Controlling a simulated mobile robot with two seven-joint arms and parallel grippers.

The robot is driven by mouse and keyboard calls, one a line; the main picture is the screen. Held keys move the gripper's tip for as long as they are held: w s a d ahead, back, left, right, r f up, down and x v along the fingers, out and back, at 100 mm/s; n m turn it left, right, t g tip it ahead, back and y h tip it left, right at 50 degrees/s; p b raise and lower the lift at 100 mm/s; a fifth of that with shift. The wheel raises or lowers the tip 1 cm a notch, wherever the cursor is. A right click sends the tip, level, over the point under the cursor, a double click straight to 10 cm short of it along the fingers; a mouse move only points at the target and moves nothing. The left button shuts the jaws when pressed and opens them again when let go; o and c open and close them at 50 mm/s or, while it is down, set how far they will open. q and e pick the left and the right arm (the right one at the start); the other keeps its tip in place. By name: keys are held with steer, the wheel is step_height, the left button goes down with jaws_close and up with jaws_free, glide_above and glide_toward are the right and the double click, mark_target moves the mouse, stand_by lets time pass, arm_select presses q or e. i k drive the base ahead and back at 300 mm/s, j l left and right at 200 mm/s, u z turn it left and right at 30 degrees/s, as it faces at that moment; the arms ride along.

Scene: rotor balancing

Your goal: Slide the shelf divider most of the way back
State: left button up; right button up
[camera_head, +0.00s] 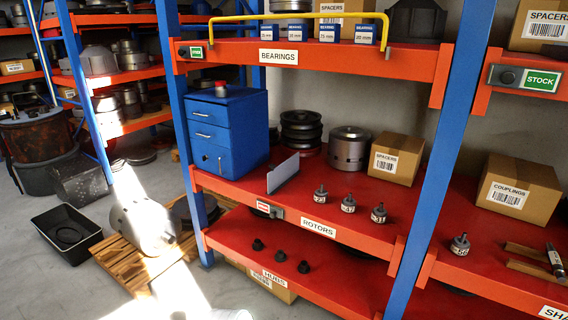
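The shelf divider (283,173) looks like a thin grey upright plate. It stands on the red middle shelf (330,222) marked ROTORS, near the front edge, just right of the blue drawer cabinet (215,148). Its length runs from the front toward the back of the shelf. Neither of my grippers shows in the head view, so nothing of mine touches the divider here.
Behind the divider stand a dark ribbed pulley (301,128) and a silver cylinder (348,149). A SPACERS box (396,158) is further right. Three small metal parts (347,203) stand along the front, right of the divider. Blue posts (440,155) bound the bay.

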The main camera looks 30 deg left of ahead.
mark_target(278, 176)
steer(key=i+j, duration=0.15)
steer(key=j, duration=0.2)
steer(key=i+j+z, duration=0.1)
steer(key=j, duration=0.3)
steer(key=i+j, duration=0.15)
steer(key=j, duration=0.2)
steer(key=i+j+z, duration=0.1)
steer(key=j, duration=0.3)
steer(key=i+j, duration=0.15)
steer(key=j, duration=0.25)
